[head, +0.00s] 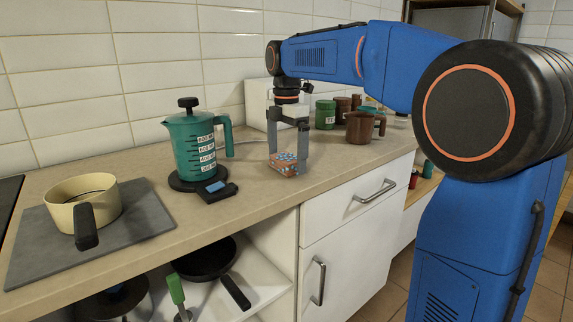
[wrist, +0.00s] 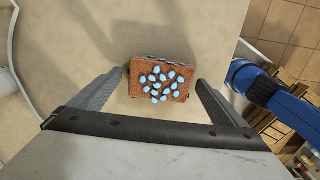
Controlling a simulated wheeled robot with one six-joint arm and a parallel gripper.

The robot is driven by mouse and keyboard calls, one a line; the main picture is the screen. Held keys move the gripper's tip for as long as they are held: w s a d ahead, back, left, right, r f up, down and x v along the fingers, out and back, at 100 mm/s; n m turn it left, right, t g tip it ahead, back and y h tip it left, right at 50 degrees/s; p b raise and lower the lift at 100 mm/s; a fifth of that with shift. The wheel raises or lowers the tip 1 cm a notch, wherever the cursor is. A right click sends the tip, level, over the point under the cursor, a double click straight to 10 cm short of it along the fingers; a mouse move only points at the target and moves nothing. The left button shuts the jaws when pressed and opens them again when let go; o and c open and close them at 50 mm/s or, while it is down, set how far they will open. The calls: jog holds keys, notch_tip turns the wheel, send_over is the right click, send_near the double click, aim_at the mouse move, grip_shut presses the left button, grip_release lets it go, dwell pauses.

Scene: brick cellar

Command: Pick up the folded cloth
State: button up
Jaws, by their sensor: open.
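The folded cloth (head: 284,167) is a small orange-brown block with light blue spots, lying on the beige counter near its front edge. It also shows in the wrist view (wrist: 158,80), at the upper middle between my two fingers. My gripper (head: 288,156) points down over the cloth, with its fingers apart. In the wrist view my gripper (wrist: 161,86) has one finger on each side of the cloth, with a gap showing on both sides. Part of the cloth is hidden by the fingers in the head view.
A teal measuring jug (head: 193,147) stands left of my gripper, with a dark scale (head: 217,191) at its foot. A cream saucepan (head: 77,196) sits on a grey mat (head: 140,213) farther left. A brown mug (head: 359,128) and green canister (head: 325,114) stand right. Tiled wall (head: 150,76) is behind.

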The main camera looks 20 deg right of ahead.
aim_at(286, 157)
jog(key=c, duration=1)
notch_tip(286, 157, up, 10)
jog(key=shift+r, duration=0.1)
dwell(0.4)
